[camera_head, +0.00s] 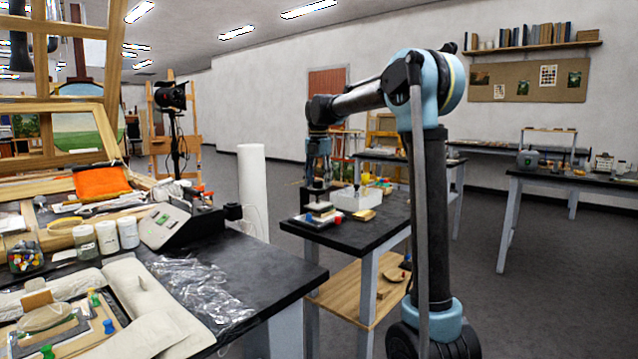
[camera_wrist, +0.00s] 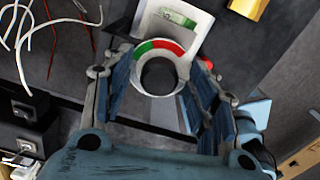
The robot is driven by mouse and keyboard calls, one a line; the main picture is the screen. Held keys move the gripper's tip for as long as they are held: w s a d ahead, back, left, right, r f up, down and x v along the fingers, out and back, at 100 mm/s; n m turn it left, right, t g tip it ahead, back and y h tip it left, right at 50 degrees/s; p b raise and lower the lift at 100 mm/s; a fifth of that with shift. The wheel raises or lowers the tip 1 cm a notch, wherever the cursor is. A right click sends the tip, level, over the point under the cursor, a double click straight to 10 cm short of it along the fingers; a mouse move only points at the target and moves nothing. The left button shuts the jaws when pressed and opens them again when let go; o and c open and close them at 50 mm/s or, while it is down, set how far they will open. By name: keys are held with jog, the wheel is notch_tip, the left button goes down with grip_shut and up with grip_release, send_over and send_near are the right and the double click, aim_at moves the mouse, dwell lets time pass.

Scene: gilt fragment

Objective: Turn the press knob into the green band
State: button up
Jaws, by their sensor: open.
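The press knob (camera_wrist: 158,75) is a dark round disc in the upper middle of the wrist view. A pale dial ring (camera_wrist: 153,91) surrounds it, with red and green coloured bands along its far edge. My gripper (camera_wrist: 160,80) is open, its two blue-grey fingers spread to the left and right of the knob. I cannot tell whether either finger touches it. No pointer mark on the knob is clear. In the head view my gripper (camera_head: 318,178) points down over the small press (camera_head: 320,208) on the dark table; the knob is too small to make out there.
A white box (camera_head: 352,198) and a yellow block (camera_head: 364,215) stand right of the press on the dark table (camera_head: 350,238). A gold piece (camera_wrist: 248,8) shows at the wrist view's top right. Pale strands (camera_wrist: 25,50) lie at its upper left.

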jog(key=c, duration=1.1)
jog(key=shift+o, duration=0.2)
jog(key=shift+m, duration=0.3)
